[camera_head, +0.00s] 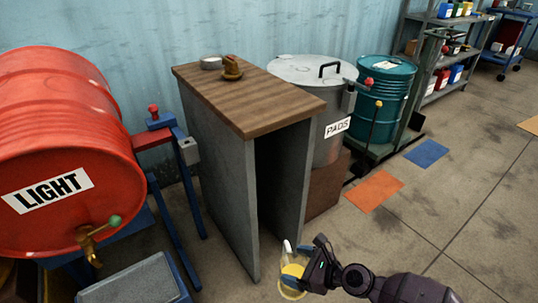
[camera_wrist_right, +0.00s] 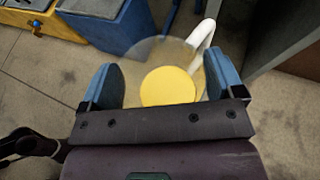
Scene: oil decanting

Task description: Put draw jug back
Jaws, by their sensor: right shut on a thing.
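The draw jug (camera_head: 291,281) is a clear jug with yellow liquid in it and a pale handle. In the head view it is low in the middle, in front of the open-sided wooden-topped stand. My right gripper (camera_head: 302,266) is shut on the jug. The right wrist view shows the jug (camera_wrist_right: 168,72) between the two blue fingers of my right gripper (camera_wrist_right: 162,88), its white handle at the upper right. The jug is held above the floor. My left gripper is not in view.
A red drum (camera_head: 60,140) marked LIGHT, with a brass tap (camera_head: 92,238), lies on a blue stand at left. The wooden-topped stand (camera_head: 262,95) carries a small tin and a brass piece. A PADS bin (camera_head: 325,150) and teal drum (camera_head: 388,90) stand behind.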

